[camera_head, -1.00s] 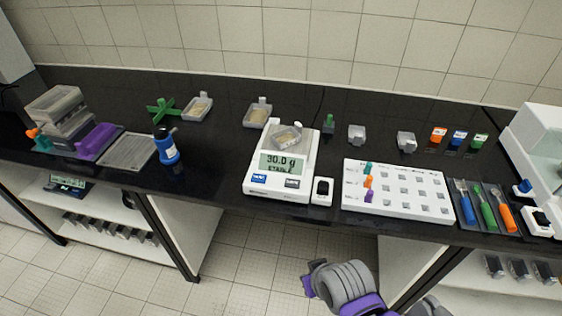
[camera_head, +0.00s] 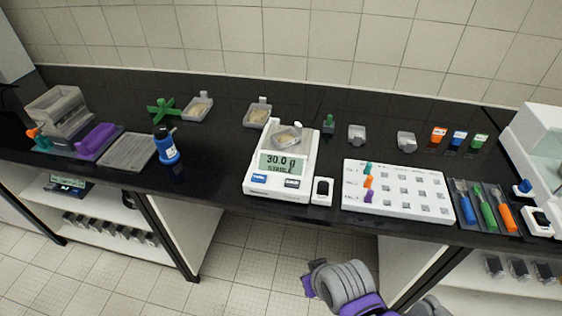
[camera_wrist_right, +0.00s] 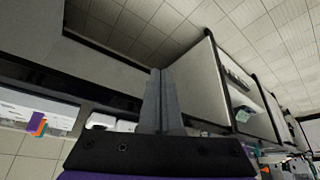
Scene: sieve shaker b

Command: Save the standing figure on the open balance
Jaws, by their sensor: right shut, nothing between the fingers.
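The open balance (camera_head: 255,195) stands at the middle front of the black bench in the head view. Its display (camera_head: 281,163) reads 30.0 g with a line of small text under it, which I cannot read for certain. A small tray (camera_head: 287,137) with pale material sits on its pan. Blue (camera_head: 259,178) and grey (camera_head: 292,183) keys lie below the display. A small white unit with a black top (camera_head: 322,188) stands beside the balance's right front corner. My right gripper (camera_wrist_right: 161,98) is shut and empty in the right wrist view, away from the balance. My left gripper is out of view.
A white peg board (camera_head: 398,205) with coloured pegs lies right of the balance. Colour-handled tools (camera_head: 487,210) lie beyond it. A blue bottle (camera_head: 167,150), a flat sieve tray (camera_head: 127,153) and a purple block (camera_head: 98,141) stand left. Bare bench lies between bottle and balance.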

